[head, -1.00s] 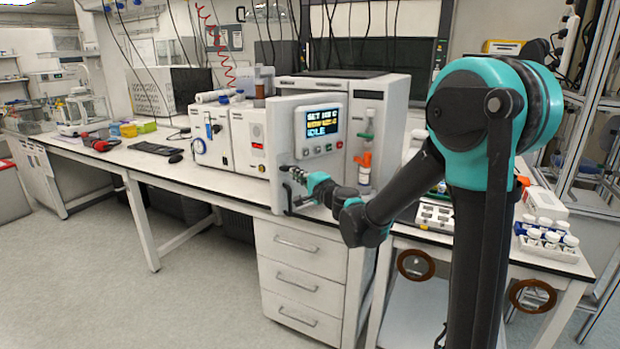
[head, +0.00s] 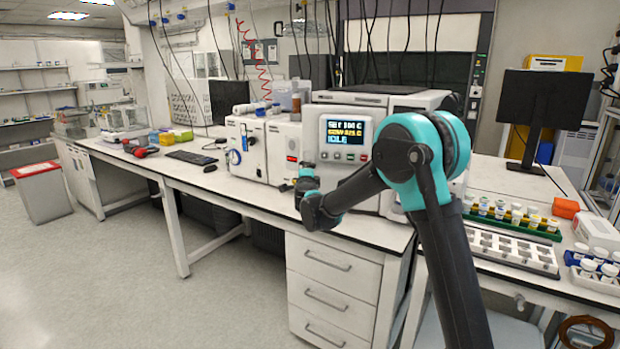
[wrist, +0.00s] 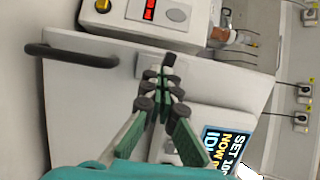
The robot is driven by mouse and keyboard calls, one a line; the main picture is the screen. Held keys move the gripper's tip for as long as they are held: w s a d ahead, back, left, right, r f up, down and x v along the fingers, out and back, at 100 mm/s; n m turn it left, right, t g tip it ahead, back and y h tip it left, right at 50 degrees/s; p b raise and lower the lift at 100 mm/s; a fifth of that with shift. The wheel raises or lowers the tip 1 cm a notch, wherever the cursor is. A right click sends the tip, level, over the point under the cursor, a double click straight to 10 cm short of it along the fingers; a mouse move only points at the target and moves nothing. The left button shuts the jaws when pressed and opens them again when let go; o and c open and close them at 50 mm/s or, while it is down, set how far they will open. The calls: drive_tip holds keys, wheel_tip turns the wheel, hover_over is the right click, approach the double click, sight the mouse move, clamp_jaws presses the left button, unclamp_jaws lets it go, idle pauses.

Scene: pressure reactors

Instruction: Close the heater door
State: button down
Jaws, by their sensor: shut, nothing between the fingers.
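The heater (head: 372,100) is a white box on the bench, with a screen (head: 343,132) reading IDLE on its front. In the wrist view its white door panel (wrist: 92,100) has a black bar handle (wrist: 70,55), and the screen (wrist: 228,145) is at the lower right. My gripper (wrist: 163,72) is shut and empty, its fingertips over the panel to the right of the handle. I cannot tell whether they touch it. In the head view my gripper (head: 305,176) is by the lower left of the heater front. My arm hides part of that front, and I cannot tell the door's angle.
White instruments (head: 245,150) stand close at the heater's left. Racks of vials (head: 512,218) and a white tray (head: 510,250) lie on the bench at right, below a dark monitor (head: 545,115). Drawers (head: 332,265) are under the heater.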

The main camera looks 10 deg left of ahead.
sight(310, 160)
drive_tip(key=w+m+h, duration=0.1)
drive_tip(key=w, duration=0.2)
drive_tip(key=w+m+h, duration=0.1)
drive_tip(key=w+h, duration=0.1)
drive_tip(key=w, duration=0.1)
drive_tip(key=w+a+h, duration=0.1)
drive_tip(key=w, duration=0.2)
drive_tip(key=shift+w+m+t, duration=0.1)
drive_tip(key=shift+m+t, duration=0.2)
drive_tip(key=shift+m, duration=0.1)
drive_tip(key=shift+w+a, duration=0.1)
drive_tip(key=shift+w, duration=0.5)
drive_tip(key=shift+w+r, duration=0.1)
drive_tip(key=shift+w, duration=0.05)
